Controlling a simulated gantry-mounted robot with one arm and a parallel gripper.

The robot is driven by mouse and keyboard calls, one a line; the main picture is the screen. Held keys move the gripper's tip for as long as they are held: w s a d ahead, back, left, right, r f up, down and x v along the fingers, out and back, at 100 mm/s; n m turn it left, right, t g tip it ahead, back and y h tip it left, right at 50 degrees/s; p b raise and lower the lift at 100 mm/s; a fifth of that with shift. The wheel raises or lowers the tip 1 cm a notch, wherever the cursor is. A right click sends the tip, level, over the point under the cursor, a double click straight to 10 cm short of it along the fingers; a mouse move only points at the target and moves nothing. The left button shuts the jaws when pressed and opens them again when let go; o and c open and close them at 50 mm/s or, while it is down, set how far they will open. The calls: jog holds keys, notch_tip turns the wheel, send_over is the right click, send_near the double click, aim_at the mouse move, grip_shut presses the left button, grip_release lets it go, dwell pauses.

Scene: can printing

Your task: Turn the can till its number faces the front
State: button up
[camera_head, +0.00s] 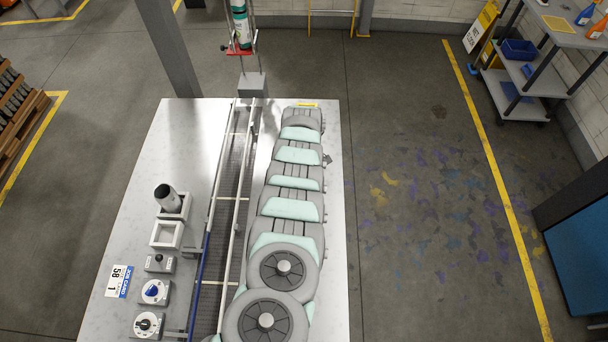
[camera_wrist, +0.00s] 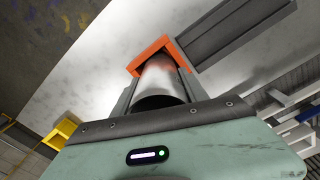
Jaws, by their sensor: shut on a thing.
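In the wrist view a silvery can (camera_wrist: 163,78) sits between the grey fingers of my gripper (camera_wrist: 156,72). My gripper is shut on it. The can's dark round end faces the camera, and no number shows on the visible part of its side. An orange bracket-like edge (camera_wrist: 150,50) lies around the far end of the can; I cannot tell whether it touches it. In the head view my arm runs over the table and hides the gripper and this can. A card (camera_head: 118,281) on the table carries a large 58 and a 1.
A railed conveyor (camera_head: 232,160) runs along the table beside my arm. A dark-topped cylinder (camera_head: 165,194) stands in a white holder, near an empty square frame (camera_head: 166,234) and knob boxes (camera_head: 154,291). A teal-and-white cylinder (camera_head: 240,28) stands beyond the table.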

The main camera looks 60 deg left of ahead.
jog(key=shift+n, duration=0.5)
jog(key=o, duration=1.4)
jog(key=shift+r, duration=0.1)
notch_tip(320, 180, up, 10)
jog(key=shift+w+f+b, duration=0.1)
jog(key=shift+b, duration=0.3)
jog(key=shift+r, duration=0.4)
